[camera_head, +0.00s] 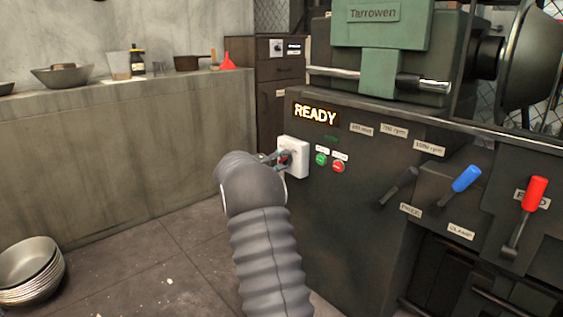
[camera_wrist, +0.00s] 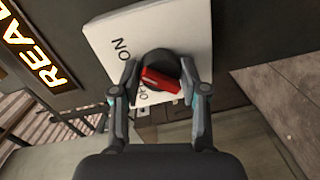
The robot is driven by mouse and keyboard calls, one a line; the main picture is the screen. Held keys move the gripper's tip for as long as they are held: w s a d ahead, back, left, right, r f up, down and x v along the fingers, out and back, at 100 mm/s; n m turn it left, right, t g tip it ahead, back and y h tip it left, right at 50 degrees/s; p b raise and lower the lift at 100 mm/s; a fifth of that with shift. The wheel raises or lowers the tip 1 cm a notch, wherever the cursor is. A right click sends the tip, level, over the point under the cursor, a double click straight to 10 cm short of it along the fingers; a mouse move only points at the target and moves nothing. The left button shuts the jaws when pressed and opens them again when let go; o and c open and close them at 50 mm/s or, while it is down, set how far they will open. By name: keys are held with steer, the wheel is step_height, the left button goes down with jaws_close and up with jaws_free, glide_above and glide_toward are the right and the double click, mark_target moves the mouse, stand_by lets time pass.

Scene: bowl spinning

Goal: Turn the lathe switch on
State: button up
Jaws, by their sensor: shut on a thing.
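The lathe switch is a white box (camera_head: 295,150) on the front of the dark lathe cabinet.
A green button (camera_head: 321,159) and a red button (camera_head: 338,167) sit just right of the switch. A lit READY sign (camera_head: 315,114) is above. Grey, blue (camera_head: 466,178) and red (camera_head: 536,194) levers stick out further right. Stacked bowls (camera_head: 30,268) stand on the floor at left.

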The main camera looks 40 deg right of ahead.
steer(key=shift+r, duration=0.1)
steer(key=o, duration=1.1)
steer(key=shift+o, duration=0.2)
steer(key=s+a, duration=0.1)
steer(key=a, duration=1.1)
steer(key=shift+r, duration=0.35)
